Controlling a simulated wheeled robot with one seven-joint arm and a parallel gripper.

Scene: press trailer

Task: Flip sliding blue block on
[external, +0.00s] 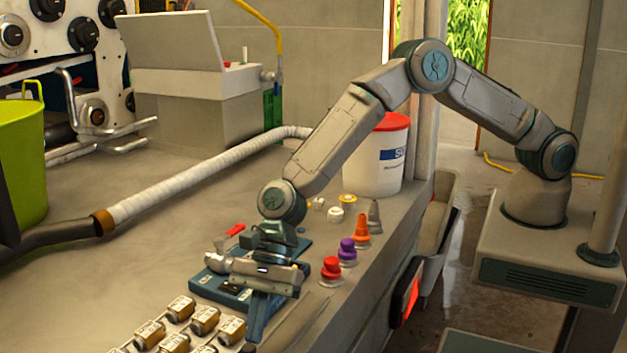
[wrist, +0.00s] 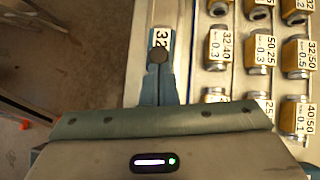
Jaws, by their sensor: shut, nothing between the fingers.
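A flat blue block (external: 217,287) lies on the bench, partly hidden under my wrist. A red handle (external: 235,230) shows at its far edge. I cannot tell whether the fingers touch the block, or which way the block is set.
Several yellow-labelled metal pieces (external: 205,319) stand in rows close by my gripper. Red (external: 331,268), purple (external: 347,250) and orange (external: 361,230) capped bottles line the bench's right side. A white bucket (external: 375,172) stands behind. The bench's left middle is clear beside a hose (external: 190,179).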

